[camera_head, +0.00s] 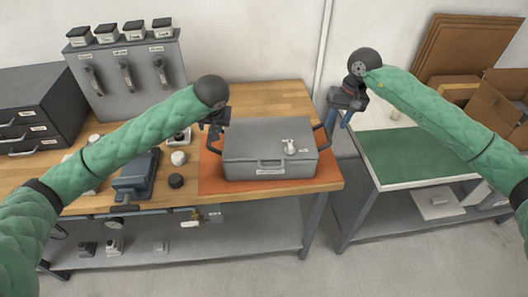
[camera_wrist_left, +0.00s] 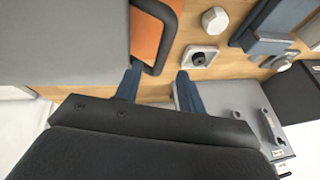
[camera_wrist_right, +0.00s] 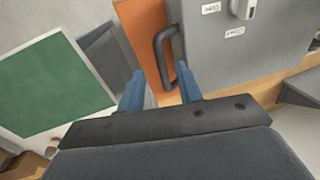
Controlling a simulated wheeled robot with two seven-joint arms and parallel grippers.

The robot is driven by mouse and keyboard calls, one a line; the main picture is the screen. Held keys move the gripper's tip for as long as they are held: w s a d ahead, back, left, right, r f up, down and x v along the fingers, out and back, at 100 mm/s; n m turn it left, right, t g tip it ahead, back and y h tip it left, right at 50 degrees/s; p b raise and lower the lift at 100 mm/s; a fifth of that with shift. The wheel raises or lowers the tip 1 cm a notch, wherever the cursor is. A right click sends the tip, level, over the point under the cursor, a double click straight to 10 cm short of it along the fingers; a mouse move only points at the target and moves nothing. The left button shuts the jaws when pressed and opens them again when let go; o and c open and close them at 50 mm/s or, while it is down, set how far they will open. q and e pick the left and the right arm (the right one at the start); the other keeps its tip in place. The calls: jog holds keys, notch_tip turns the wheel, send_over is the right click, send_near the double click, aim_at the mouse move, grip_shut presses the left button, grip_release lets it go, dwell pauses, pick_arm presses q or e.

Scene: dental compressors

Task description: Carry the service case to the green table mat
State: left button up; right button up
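The service case (camera_head: 268,172) is a grey box with a front latch and a dark loop handle at each end. It lies on an orange mat (camera_head: 210,180) on the wooden bench. The green table mat (camera_head: 415,155) lies bare on the right-hand table. My left gripper (camera_head: 213,134) is by the case's left handle; in the left wrist view its fingers are open, with the handle (camera_wrist_left: 160,60) beyond them. My right gripper (camera_head: 339,117) is open and empty, above and right of the right handle (camera_head: 329,130). That handle also shows ahead of its fingers in the right wrist view (camera_wrist_right: 160,45).
A gap separates the wooden bench (camera_head: 270,97) from the right-hand table (camera_head: 440,181). A blue-grey vise-like device (camera_head: 135,178) and small parts stand left of the case. Cardboard boxes (camera_head: 497,100) stand behind the green mat.

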aim_at(329, 136)
pick_arm(q)
jog(key=shift+d, duration=0.1)
jog(key=shift+w+a+f, duration=0.2)
jog(key=shift+a+f, duration=0.05)
jog(key=shift+f, duration=0.3)
pick_arm(e)
jog(key=shift+a+f, duration=0.15)
jog(key=shift+f, duration=0.45)
pick_arm(q)
jog(key=x, duration=0.6)
jog(key=shift+f, duration=0.3)
pick_arm(e)
jog(key=shift+a+f, duration=0.2)
jog(key=shift+f, duration=0.9)
jog(key=shift+a+f, duration=0.15)
jog(key=shift+f, duration=0.9)
jog(key=shift+a+f, duration=0.2)
jog(key=shift+f, duration=0.9)
pick_arm(q)
jog(key=shift+w, duration=0.15)
grip_shut()
pick_arm(e)
grip_shut()
pick_arm(q)
jog(key=shift+r, duration=0.1)
pick_arm(e)
jog(key=shift+r, duration=0.1)
